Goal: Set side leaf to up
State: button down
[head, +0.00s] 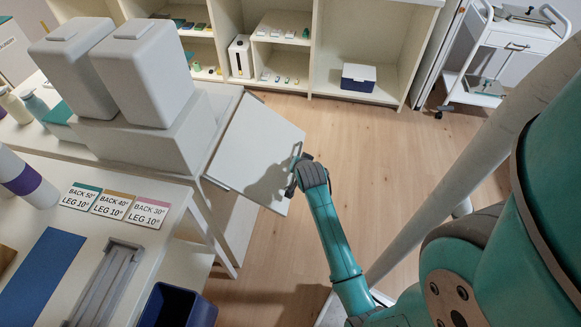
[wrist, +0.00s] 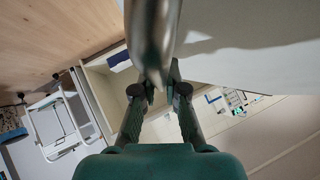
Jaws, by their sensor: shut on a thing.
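The side leaf (head: 252,145) is a pale flat panel at the right side of the far white table. It stands out from the table's edge rather than hanging flat against its side; its exact angle is hard to tell. A metal bar handle (head: 297,155) is at its outer right edge. My gripper (head: 294,183) is at this handle, shut on it. In the wrist view the handle (wrist: 152,40) runs down between the fingertips of my gripper (wrist: 166,90), and the leaf's pale surface (wrist: 245,65) fills the upper right.
The near table (head: 185,190) holds signs (head: 112,205) and a blue mat (head: 42,265). A dark blue bin (head: 178,307) stands below. White boxes (head: 150,75) stand left of the leaf. Shelves (head: 330,50) and a white trolley (head: 505,45) are behind. Wooden floor right of the leaf is clear.

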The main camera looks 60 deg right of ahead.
notch_tip(320, 180, up, 17)
jog(key=s+n+g+h, duration=0.1)
jog(key=s+n+g, duration=0.1)
jog(key=g, duration=0.2)
jog(key=shift+d+f, duration=0.15)
jog(key=shift+d, duration=0.3)
jog(key=shift+s, duration=0.1)
jog(key=c, duration=1.5)
grip_release()
jog(key=shift+a, duration=0.1)
jog(key=v, duration=1.2)
jog(key=shift+a+f, duration=0.1)
